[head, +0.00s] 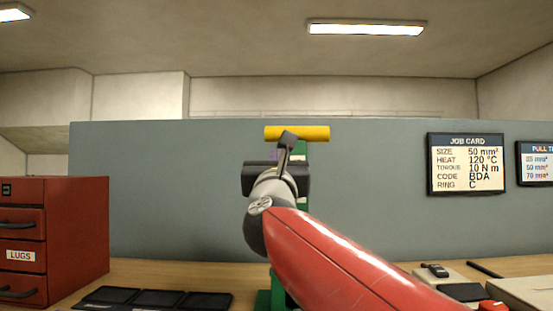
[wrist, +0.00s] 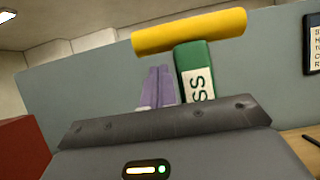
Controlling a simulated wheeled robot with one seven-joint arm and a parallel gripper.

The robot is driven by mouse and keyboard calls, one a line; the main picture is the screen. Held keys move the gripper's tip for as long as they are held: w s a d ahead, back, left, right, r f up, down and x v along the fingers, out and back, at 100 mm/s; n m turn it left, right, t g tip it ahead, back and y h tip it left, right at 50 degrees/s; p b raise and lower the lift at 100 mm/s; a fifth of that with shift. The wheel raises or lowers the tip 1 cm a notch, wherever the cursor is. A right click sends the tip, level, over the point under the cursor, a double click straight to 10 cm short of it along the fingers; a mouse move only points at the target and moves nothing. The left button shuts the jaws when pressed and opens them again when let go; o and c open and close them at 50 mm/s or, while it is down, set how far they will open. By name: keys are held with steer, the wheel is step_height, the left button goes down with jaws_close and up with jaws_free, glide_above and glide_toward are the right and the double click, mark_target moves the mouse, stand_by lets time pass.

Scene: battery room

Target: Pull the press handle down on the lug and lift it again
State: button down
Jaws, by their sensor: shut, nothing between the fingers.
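The press handle is a yellow bar (head: 297,133) lying level at the top of the green press. In the wrist view the yellow bar (wrist: 190,32) crosses above a green part (wrist: 194,72) with a white label. My gripper's purple fingers (wrist: 157,88) are together and empty, just left of the green part and below the bar. I cannot tell whether they touch the handle. In the head view my arm and wrist hide most of the press, and the fingers barely show. The lug is not in view.
A red drawer cabinet (head: 75,235) marked LUGS stands at left. A black tray (head: 150,299) lies on the wooden bench (head: 145,269). Small items (head: 435,270) and boxes lie at right. A grey panel (head: 165,190) behind carries a job card (head: 466,164).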

steer(key=p+x, duration=0.1)
steer(key=x, duration=0.3)
steer(key=shift+w, duration=0.1)
stand_by(0.3)
